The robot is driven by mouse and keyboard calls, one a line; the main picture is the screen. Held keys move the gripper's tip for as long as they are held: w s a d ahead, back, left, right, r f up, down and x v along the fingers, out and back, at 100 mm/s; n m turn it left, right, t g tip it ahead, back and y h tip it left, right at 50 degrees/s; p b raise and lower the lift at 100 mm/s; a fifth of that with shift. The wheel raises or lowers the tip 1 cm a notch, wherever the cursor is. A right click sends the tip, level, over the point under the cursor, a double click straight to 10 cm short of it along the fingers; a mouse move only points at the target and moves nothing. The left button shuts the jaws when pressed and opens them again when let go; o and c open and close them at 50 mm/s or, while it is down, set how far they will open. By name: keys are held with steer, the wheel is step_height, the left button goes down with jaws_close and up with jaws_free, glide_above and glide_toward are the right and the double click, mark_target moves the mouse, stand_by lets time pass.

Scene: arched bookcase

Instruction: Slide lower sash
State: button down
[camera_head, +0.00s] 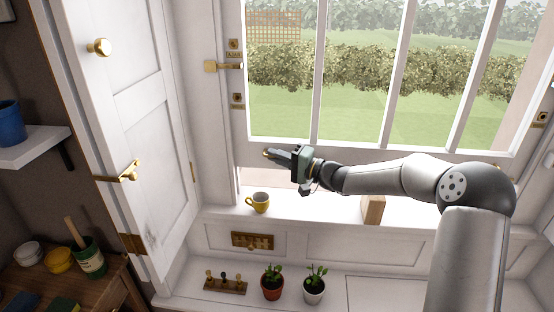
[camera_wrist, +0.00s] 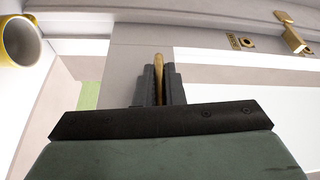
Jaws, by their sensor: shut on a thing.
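The white-framed window sash (camera_head: 232,150) fills the upper right of the head view, with its bottom rail just above the sill. My gripper (camera_head: 268,153) is at the left part of that bottom rail. In the wrist view its dark fingers (camera_wrist: 159,85) are closed around a small brass handle (camera_wrist: 159,60), whose end sticks out between the fingertips. In the head view only a bit of brass shows at the fingertips. In the wrist view the pale rail lies behind the handle, and a thin green strip shows to its left.
A yellow mug (camera_head: 259,202) stands on the sill (camera_head: 325,208) close below my gripper. A wooden block (camera_head: 373,209) stands farther right under my arm. A brass latch (camera_head: 222,66) is on the left jamb. Two potted plants (camera_head: 272,283) (camera_head: 314,285) stand lower down. A white shutter (camera_head: 135,120) stands left.

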step_height(320, 180, down, 5)
steer(key=b, duration=0.3)
steer(key=shift+r, duration=0.2)
steer(key=c, duration=1.5)
jaws_free()
steer(key=shift+r, duration=0.1)
steer(key=shift+d, duration=0.15)
steer(key=v, duration=1.7)
steer(key=shift+s+d, duration=0.1)
